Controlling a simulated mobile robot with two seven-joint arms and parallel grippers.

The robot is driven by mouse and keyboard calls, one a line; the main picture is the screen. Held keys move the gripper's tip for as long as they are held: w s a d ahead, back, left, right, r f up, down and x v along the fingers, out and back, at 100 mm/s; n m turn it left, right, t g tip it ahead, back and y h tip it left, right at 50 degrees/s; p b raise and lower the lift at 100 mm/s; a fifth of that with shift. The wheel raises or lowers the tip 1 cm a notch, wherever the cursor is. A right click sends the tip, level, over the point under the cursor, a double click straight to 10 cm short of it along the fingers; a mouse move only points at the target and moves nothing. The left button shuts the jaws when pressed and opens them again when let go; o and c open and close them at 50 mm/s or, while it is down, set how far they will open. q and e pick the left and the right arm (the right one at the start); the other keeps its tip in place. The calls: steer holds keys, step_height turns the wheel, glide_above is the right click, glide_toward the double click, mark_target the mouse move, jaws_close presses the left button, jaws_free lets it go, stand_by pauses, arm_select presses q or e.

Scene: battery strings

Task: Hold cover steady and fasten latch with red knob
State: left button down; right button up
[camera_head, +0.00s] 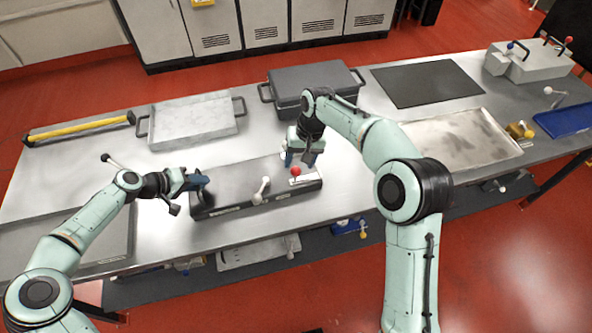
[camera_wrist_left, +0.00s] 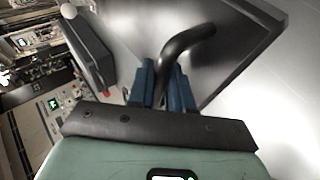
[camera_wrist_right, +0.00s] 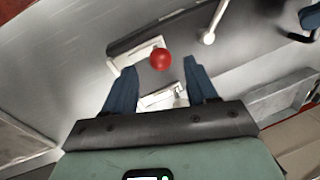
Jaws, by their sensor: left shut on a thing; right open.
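The dark, flat cover (camera_head: 235,182) lies on the low case in the middle of the bench. My left gripper (camera_head: 199,181) is shut on the black bent handle (camera_wrist_left: 183,52) at the cover's left end; the handle passes between its blue fingers in the left wrist view. The latch with the red knob (camera_head: 296,170) is on a white plate at the case's right end. My right gripper (camera_head: 303,156) is open just behind and above that knob. In the right wrist view the red knob (camera_wrist_right: 161,59) shows ahead of the parted fingers, with no visible contact.
A white-knobbed lever (camera_head: 262,188) stands at the case's front, left of the red knob. A dark lidded box (camera_head: 315,82) stands behind my right gripper. A grey tray (camera_head: 194,121) lies behind the case, and a yellow-striped bar (camera_head: 80,128) lies at the far left.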

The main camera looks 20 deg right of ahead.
mark_target(297, 169)
steer(key=shift+w+a+f, duration=0.1)
steer(key=shift+a+f, duration=0.05)
steer(key=shift+f, duration=0.75)
steer(key=shift+s+a+f, duration=0.1)
steer(key=shift+a+f, duration=0.1)
steer(key=shift+f, duration=0.75)
steer(key=shift+w+a+f, duration=0.1)
steer(key=shift+a+f, duration=0.05)
steer(key=shift+f, duration=0.75)
